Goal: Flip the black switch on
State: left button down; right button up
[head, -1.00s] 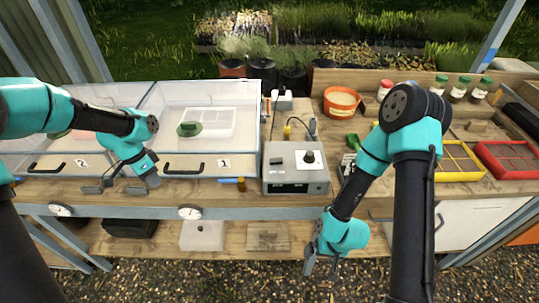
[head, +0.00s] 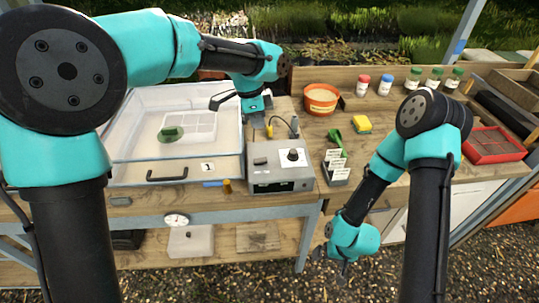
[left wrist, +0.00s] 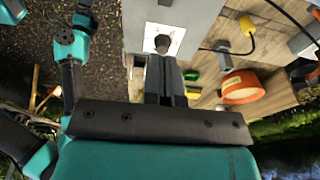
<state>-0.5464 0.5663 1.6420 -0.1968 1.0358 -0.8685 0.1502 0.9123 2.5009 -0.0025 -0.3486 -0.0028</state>
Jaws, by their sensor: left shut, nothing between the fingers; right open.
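The grey control box (head: 280,180) stands on the bench. The small black switch (head: 260,161) is on its top left, and a round black knob (head: 293,155) is on a white plate to its right. My left gripper (head: 257,118) is shut and empty, pointing down near the back of the box. In the left wrist view its closed fingers (left wrist: 165,70) lie just below the knob (left wrist: 163,43) in the picture, and the switch (left wrist: 165,2) shows at the top edge. Contact cannot be told. My right gripper (head: 332,264) is open and empty, low in front of the bench.
A clear-lidded tray (head: 115,150) stands left of the box. A yellow plug (head: 269,129) and cable are behind it. A label holder (head: 337,170), green scoop (head: 335,138), yellow sponge (head: 361,124) and orange pot (head: 320,98) are to the right.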

aim_at(267, 160)
pick_arm(q)
jog(key=shift+f, duration=0.15)
jog(key=f, duration=0.4)
jog(key=d+f, duration=0.1)
jog(key=f, duration=0.4)
jog(key=d+f, duration=0.1)
jog(key=f, duration=0.3)
jog(key=shift+f, duration=0.35)
jog(key=shift+d, duration=0.1)
